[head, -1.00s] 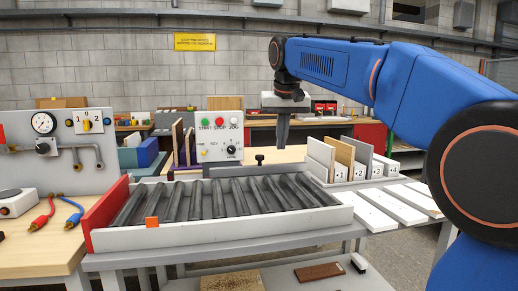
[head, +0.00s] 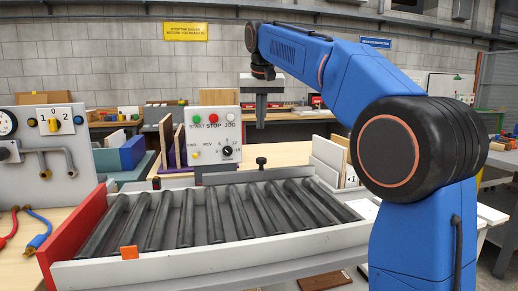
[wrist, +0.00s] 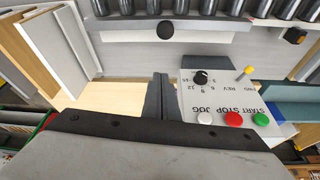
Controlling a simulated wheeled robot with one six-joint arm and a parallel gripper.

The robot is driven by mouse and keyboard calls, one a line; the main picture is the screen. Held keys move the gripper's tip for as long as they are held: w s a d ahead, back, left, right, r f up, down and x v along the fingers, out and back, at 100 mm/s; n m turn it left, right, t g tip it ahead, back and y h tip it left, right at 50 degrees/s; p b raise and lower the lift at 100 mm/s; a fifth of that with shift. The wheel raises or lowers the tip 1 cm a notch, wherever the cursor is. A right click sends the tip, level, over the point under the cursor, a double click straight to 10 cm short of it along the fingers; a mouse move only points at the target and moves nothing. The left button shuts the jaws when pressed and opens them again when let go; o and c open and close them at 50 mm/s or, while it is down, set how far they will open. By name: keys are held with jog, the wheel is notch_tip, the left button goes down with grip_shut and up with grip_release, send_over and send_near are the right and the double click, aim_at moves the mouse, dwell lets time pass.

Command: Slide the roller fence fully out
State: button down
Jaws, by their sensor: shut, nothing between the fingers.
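The roller fence (head: 285,174) appears to be the low grey bar along the far side of the roller bed (head: 200,262). A black knob (head: 261,163) stands at the bar. The wrist view shows the knob (wrist: 166,30) against the grey bar (wrist: 215,34), beside the rollers. My gripper (head: 261,123) points down, shut and empty, above and apart from the knob. In the wrist view my gripper's fingers (wrist: 160,85) are together, between the knob and my wrist, touching nothing that I can see.
A control box (head: 213,138) with START, STOP and JOG buttons stands just left of my gripper; it is close beside the fingers in the wrist view (wrist: 225,95). Upright boards (head: 330,155) stand to the right. A red end plate (head: 70,235) closes the bed's left end.

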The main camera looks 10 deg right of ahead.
notch_tip(320, 180, down, 10)
jog(key=shift+s, duration=0.35)
dwell(0.7)
jog(key=s, duration=1.2)
jog(key=shift+s, duration=0.3)
jog(key=shift+f, duration=0.1)
